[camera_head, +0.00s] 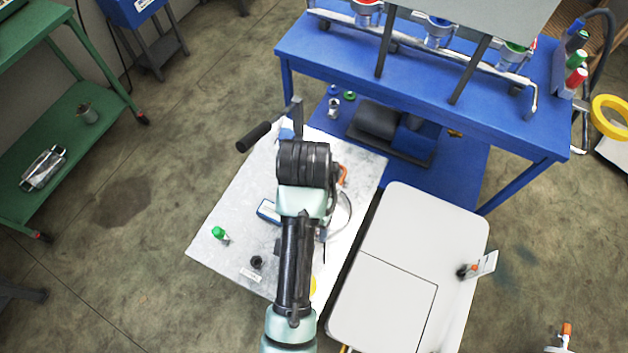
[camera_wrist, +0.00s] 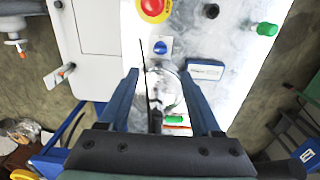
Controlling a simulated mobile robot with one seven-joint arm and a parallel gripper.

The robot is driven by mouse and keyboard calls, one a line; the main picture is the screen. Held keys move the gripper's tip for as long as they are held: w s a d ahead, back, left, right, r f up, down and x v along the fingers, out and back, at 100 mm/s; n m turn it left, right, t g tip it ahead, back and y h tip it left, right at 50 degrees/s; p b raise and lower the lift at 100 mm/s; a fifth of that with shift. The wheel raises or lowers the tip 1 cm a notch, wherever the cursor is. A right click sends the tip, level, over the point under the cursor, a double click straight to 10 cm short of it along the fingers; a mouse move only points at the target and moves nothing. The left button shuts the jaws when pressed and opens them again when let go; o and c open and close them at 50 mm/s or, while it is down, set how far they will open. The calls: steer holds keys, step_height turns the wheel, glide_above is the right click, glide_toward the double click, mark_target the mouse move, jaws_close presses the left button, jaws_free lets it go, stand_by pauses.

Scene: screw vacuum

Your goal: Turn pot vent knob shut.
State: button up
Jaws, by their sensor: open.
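My gripper (camera_wrist: 160,72) points down over the pale panel (camera_wrist: 238,85), its two blue fingers apart. A round, clear or shiny pot-like part (camera_wrist: 172,92) shows between and below the fingers, with a thin dark rod in front of it. I cannot tell whether either finger touches it. Small red and green parts (camera_wrist: 175,122) lie behind it, partly hidden by the gripper. A blue knob (camera_wrist: 160,47) is just beyond the fingertips. A green knob (camera_wrist: 265,29) and a black knob (camera_wrist: 211,10) stand farther right. In the head view my arm hides the gripper; which knob is the vent is unclear.
A red-and-yellow stop button (camera_wrist: 153,9) is near the wrist view's top. A light cabinet top (camera_head: 405,260) stands right of the panel. A blue bench (camera_head: 400,75) with valves and piping is behind. Green shelving (camera_head: 70,120) is at left; floor between is open.

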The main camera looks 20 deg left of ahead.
step_height(320, 180, down, 12)
steer(key=shift+s+f+b, duration=0.15)
steer(key=shift+f+b, duration=0.1)
steer(key=shift+b, duration=0.4)
jaws_close()
